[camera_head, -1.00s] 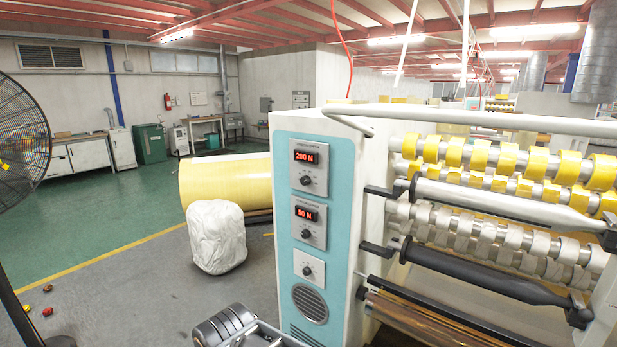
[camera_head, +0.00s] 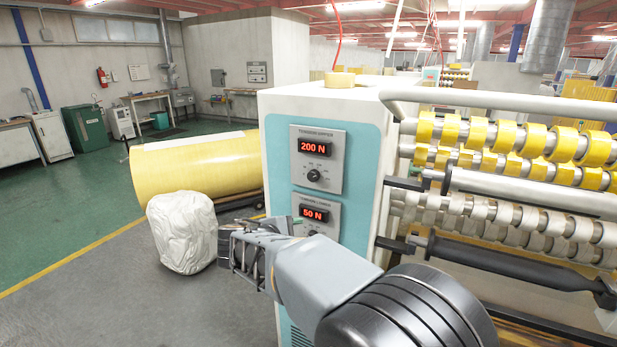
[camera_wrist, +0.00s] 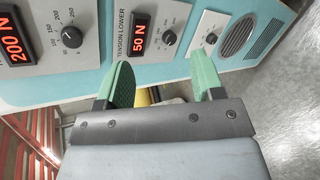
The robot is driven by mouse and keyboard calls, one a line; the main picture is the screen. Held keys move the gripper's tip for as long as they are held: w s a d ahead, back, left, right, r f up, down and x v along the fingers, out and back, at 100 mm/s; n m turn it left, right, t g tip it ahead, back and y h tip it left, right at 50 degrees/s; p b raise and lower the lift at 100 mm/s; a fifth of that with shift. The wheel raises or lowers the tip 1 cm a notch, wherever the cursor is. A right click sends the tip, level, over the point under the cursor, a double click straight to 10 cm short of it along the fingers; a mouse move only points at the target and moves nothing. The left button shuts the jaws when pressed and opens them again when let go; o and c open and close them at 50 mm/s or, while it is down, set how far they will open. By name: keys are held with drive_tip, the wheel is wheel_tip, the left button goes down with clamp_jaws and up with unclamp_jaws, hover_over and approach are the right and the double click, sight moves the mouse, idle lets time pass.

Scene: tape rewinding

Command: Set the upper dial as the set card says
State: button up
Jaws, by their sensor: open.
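The upper dial (camera_head: 313,175) is a dark round knob on a grey plate, below a red display reading 200 N (camera_head: 314,147). In the wrist view the upper dial (camera_wrist: 72,37) lies up and left of my gripper (camera_wrist: 160,80), with numbers printed around it. My gripper's green fingers are apart, with nothing between them, in front of the panel and clear of the dial. The lower display (camera_head: 314,214) reads 50 N; its dial (camera_wrist: 169,37) shows in the wrist view. I cannot see a set card. The dial's exact pointing is too small to tell.
The machine's rollers (camera_head: 500,140) with yellow tape rolls stand right of the panel (camera_head: 276,160). A white covered bundle (camera_head: 182,232) and a large yellow roll (camera_head: 195,168) stand to the left.

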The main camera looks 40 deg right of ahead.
sight(311, 178)
drive_tip(key=w+r+n+t+h, duration=0.35)
drive_tip(key=w+r, duration=0.25)
drive_tip(key=w, duration=0.2)
drive_tip(key=shift+n+h, duration=0.35)
drive_tip(key=shift+h, duration=0.1)
drive_tip(key=p+x, duration=0.1)
drive_tip(key=x, duration=0.3)
drive_tip(key=p+x, duration=0.1)
drive_tip(key=x, duration=0.4)
drive_tip(key=p+x, duration=0.1)
drive_tip(key=x, duration=0.4)
drive_tip(key=shift+s+d+r+p, duration=0.15)
drive_tip(key=shift+s+p, duration=0.2)
drive_tip(key=shift+p, duration=0.05)
drive_tip(key=shift+c, duration=0.3)
drive_tip(key=c, duration=0.9)
drive_tip(key=shift+o, duration=0.2)
